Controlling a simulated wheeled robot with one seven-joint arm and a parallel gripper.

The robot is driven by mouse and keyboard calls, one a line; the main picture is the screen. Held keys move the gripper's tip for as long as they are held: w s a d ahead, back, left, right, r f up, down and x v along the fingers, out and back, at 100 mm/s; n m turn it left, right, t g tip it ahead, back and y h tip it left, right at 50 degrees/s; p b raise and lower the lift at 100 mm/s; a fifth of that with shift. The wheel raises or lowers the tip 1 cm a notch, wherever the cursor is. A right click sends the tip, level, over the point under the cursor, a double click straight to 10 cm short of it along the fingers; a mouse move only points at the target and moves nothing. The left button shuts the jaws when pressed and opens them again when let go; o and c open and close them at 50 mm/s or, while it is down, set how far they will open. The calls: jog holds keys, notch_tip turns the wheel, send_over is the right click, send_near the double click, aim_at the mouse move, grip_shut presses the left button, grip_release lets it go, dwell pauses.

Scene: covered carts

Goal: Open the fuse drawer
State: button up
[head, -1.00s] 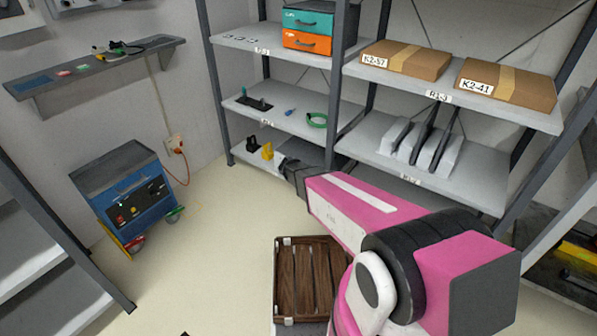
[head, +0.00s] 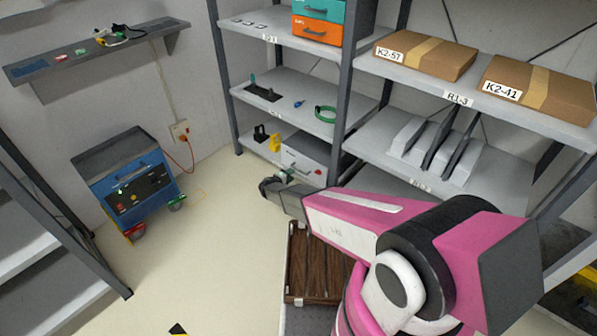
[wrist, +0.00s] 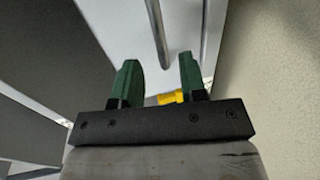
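Two small drawers with dark handles, one teal (head: 318,9) and one orange (head: 317,32), sit on the top shelf of the rack in the head view. Both look shut. Their labels are too small to read, so I cannot tell which one is the fuse drawer. My gripper (head: 268,188) is in front of the rack's lower shelf, low and well below these drawers. In the wrist view my gripper (wrist: 160,72) shows two green fingers apart with nothing between the tips.
A grey-white box (head: 305,155) stands on the lower shelf, just behind my gripper. A yellow item (head: 275,142) is beside it. A blue cart (head: 131,185) stands at the left wall. A brown slatted crate (head: 315,262) is below my arm. Floor between cart and crate is clear.

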aim_at(298, 170)
jog(key=x, duration=0.6)
jog(key=shift+w+d, duration=0.25)
grip_shut()
